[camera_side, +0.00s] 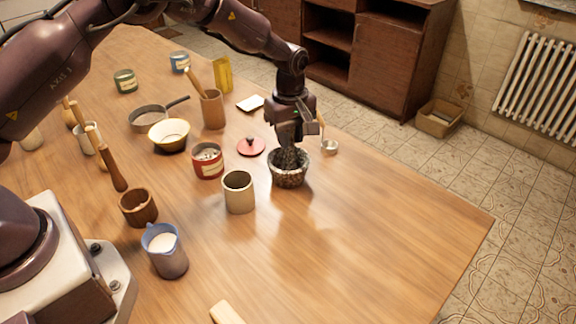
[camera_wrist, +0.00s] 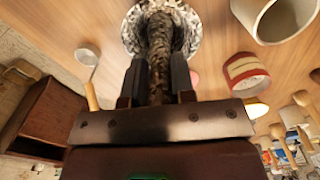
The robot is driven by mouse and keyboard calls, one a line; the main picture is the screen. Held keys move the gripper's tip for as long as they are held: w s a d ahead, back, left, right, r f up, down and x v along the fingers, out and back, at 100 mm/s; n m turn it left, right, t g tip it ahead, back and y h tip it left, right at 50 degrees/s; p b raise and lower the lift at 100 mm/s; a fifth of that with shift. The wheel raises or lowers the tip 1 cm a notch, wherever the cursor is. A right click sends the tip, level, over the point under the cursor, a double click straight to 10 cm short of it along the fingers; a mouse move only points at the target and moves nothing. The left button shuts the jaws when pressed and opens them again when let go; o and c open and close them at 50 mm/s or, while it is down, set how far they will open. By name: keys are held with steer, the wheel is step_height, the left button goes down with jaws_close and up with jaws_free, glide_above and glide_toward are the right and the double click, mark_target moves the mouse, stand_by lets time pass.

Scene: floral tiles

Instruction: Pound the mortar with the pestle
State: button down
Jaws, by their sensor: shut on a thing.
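The mortar (camera_side: 289,178) is a dark speckled stone bowl standing on the wooden table, right of the beige cup. My gripper (camera_side: 289,140) is directly above it, pointing down and shut on the pestle (camera_side: 288,160). The pestle is dark, mottled stone, upright, with its lower end inside the mortar's mouth. In the wrist view the pestle (camera_wrist: 159,50) runs between my two fingers (camera_wrist: 160,80) into the mortar (camera_wrist: 188,30), whose pale speckled rim shows around it. Whether the pestle's tip touches the mortar's bottom is hidden.
Close left of the mortar stand a beige cup (camera_side: 239,195), a red-labelled can (camera_side: 207,163) and a red lid (camera_side: 251,147). A small metal ladle (camera_side: 329,147) lies just behind right. A blue-rimmed jug (camera_side: 166,252) stands front left. The table's right front is clear.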

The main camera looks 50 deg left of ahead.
steer(key=shift+r, duration=1.45)
steer(key=shift+a, duration=0.1)
steer(key=shift+w+a, duration=0.1)
steer(key=shift+a, duration=0.2)
steer(key=shift+f, duration=0.2)
steer(key=shift+f, duration=1.35)
